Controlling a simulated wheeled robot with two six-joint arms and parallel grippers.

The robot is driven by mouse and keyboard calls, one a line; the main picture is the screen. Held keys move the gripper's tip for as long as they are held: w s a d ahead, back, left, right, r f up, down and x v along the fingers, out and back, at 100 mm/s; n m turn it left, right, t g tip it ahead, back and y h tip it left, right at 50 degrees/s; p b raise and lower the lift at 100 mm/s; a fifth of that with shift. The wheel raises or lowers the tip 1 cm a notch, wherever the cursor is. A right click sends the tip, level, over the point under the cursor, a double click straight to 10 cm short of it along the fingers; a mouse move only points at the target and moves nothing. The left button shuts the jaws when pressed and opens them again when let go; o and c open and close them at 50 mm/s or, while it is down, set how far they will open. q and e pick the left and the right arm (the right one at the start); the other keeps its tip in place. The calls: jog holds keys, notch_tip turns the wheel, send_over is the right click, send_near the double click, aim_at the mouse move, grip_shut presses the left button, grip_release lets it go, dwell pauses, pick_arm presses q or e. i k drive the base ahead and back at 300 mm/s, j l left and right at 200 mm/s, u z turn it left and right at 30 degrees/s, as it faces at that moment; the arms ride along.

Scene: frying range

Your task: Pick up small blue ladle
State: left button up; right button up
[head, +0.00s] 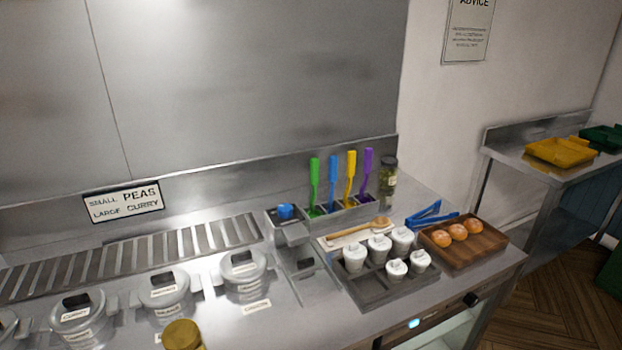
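A blue-handled utensil (332,178) stands upright in a metal holder (345,211) at the back of the counter, between a green one (314,182) and a yellow one (350,176). A purple one (366,172) stands at the right end. Their lower ends are partly hidden by the holder. A small blue object (286,211) sits in a metal container just left of the holder; its shape is too small to tell. I cannot tell which blue item is the small ladle. Neither of my grippers shows in the head view.
Lidded pots (163,290) line the counter's left. A dark tray (375,294) holds several white-topped containers. Blue tongs (431,217) lie behind a wooden tray (490,247) with buns. A jar (387,178) stands right of the utensils. A gold-topped object (182,335) is at the front.

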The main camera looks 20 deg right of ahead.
aim_at(333, 158)
jog(key=u, duration=1.55)
jog(key=z, duration=2)
jog(key=l+z, duration=0.1)
jog(key=i+l+u, duration=0.25)
jog(key=l+u, duration=0.2)
jog(key=l, duration=0.15)
jog(key=i+l+u, duration=0.25)
jog(key=k+l, duration=0.1)
